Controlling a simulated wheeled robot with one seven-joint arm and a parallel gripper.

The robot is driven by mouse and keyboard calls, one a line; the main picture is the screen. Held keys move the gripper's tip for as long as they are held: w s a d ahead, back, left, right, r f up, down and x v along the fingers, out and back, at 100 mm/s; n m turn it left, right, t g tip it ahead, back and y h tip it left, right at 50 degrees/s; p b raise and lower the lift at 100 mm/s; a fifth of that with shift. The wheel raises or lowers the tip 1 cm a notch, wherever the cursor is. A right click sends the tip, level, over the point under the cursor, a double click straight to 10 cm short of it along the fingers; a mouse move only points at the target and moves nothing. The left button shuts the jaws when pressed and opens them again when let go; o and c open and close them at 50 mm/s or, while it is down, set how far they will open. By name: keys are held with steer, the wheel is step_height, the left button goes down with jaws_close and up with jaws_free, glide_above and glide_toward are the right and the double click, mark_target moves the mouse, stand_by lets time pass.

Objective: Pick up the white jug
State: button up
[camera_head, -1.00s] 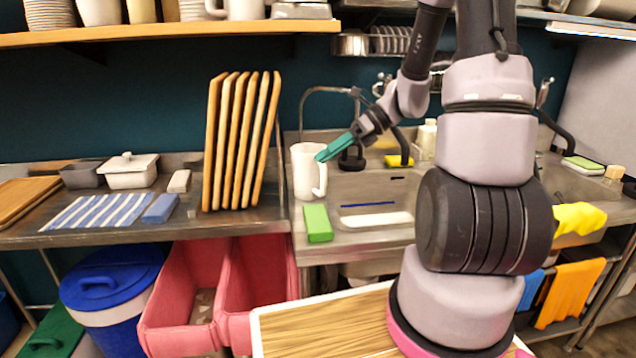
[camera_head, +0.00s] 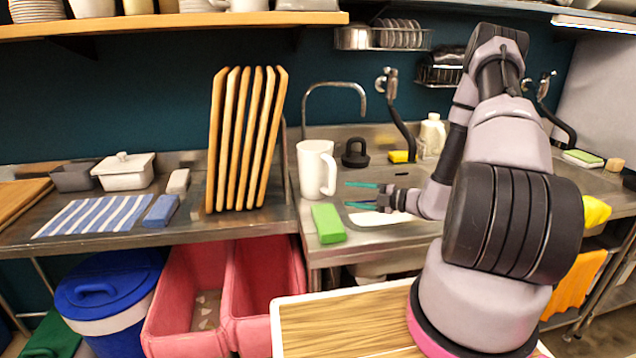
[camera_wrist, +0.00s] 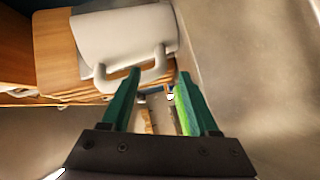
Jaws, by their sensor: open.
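The white jug (camera_head: 313,168) stands upright on the steel counter at the left edge of the sink, its handle on the right side facing my gripper. My gripper (camera_head: 352,195) is open and empty, level and pointing left, a little right of the jug's handle. In the wrist view the jug (camera_wrist: 120,38) lies beyond the fingertips. Its handle (camera_wrist: 140,76) shows close to the left green finger, with my gripper (camera_wrist: 160,82) spread around empty space. I cannot tell whether the finger touches the handle.
A green sponge (camera_head: 328,223) lies on the counter in front of the jug. Upright wooden boards (camera_head: 240,140) stand to its left.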

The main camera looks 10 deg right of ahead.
mark_target(333, 191)
steer(key=x, duration=0.7)
steer(key=shift+w, duration=0.25)
jaws_close()
stand_by(1.1)
